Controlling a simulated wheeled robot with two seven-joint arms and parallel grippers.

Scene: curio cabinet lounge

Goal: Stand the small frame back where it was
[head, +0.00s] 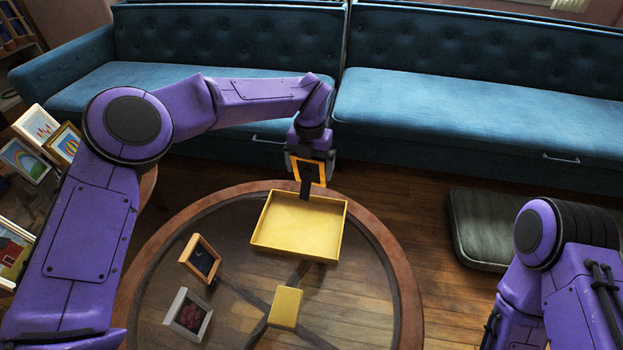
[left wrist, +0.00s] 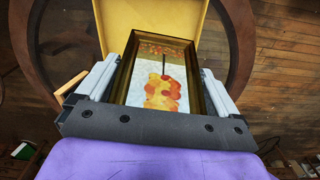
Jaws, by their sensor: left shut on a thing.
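My left gripper (head: 306,183) is shut on a small frame (head: 318,172) with a gold border, held above the far edge of the round table. In the left wrist view, the frame (left wrist: 158,85) sits between the two fingers of the gripper (left wrist: 160,78). Its picture shows an orange and yellow shape on a pale ground. A yellow tray (head: 292,251) lies just in front of the gripper on the table and also shows behind the frame in the left wrist view (left wrist: 125,15). My right arm shows at the lower right, but its gripper is out of view.
The round glass table (head: 408,300) with a wooden rim also bears a wooden frame (head: 200,259), a pale frame (head: 187,314) and a yellow box (head: 285,308). Several frames (head: 37,125) stand at the left. A dark cushion (head: 482,228) lies on the floor before the blue sofa (head: 450,105).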

